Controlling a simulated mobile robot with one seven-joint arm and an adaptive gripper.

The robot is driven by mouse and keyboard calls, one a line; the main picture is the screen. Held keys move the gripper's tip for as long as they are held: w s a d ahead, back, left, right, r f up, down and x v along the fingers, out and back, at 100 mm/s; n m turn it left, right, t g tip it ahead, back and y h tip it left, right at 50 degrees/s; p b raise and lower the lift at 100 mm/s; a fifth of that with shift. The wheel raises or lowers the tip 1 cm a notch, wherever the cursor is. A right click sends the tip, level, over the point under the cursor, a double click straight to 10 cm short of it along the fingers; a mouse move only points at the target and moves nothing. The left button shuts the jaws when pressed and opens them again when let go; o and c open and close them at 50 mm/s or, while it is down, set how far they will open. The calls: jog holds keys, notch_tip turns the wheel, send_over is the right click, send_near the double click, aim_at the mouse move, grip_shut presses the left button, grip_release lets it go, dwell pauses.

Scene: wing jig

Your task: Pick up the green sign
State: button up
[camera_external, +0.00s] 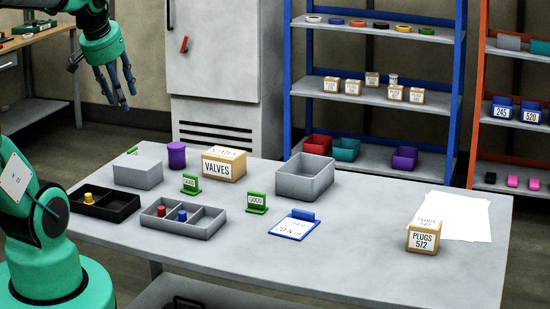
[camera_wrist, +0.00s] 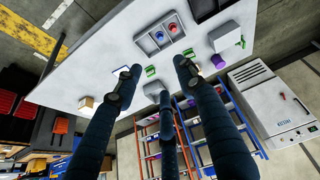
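Two small green signs with white labels stand on the grey table (camera_external: 340,262). One sign (camera_external: 190,184) is at the left, behind the divided grey tray. The other sign (camera_external: 257,203) is near the middle, beside the blue clipboard. In the wrist view, green bits of the signs show near the clipboard (camera_wrist: 151,70) and farther right (camera_wrist: 189,53), between my fingers. My gripper (camera_external: 122,95) hangs in the air at the upper left, well apart from both signs. Its dark fingers are spread and empty, as the wrist view (camera_wrist: 155,85) also shows.
Around the signs are the divided grey tray (camera_external: 160,222) with red and blue pegs, a black tray (camera_external: 115,208), the VALVES box (camera_external: 217,168), a purple cylinder (camera_external: 177,155), an open grey bin (camera_external: 293,183) and the blue clipboard (camera_external: 290,234). The PLUGS box (camera_external: 424,240) is at the right. The table's front is clear.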

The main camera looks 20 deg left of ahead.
jog(key=w+d+n+g+p, duration=0.1)
jog(key=w+d+n+p, duration=0.2)
jog(key=w, duration=1)
jog(key=n+g+p, duration=0.4)
jog(key=n+p, duration=0.1)
jog(key=n, duration=0.8)
send_over(257, 201)
jog(key=w, duration=0.1)
notch_tip(257, 201, down, 25)
jog(key=shift+a+f, duration=0.25)
jog(key=shift+f, duration=0.05)
jog(key=shift+w+f+b, duration=0.1)
jog(key=shift+f+b, duration=0.8)
jog(key=shift+f, duration=3.35)
jog(key=shift+f, duration=0.15)
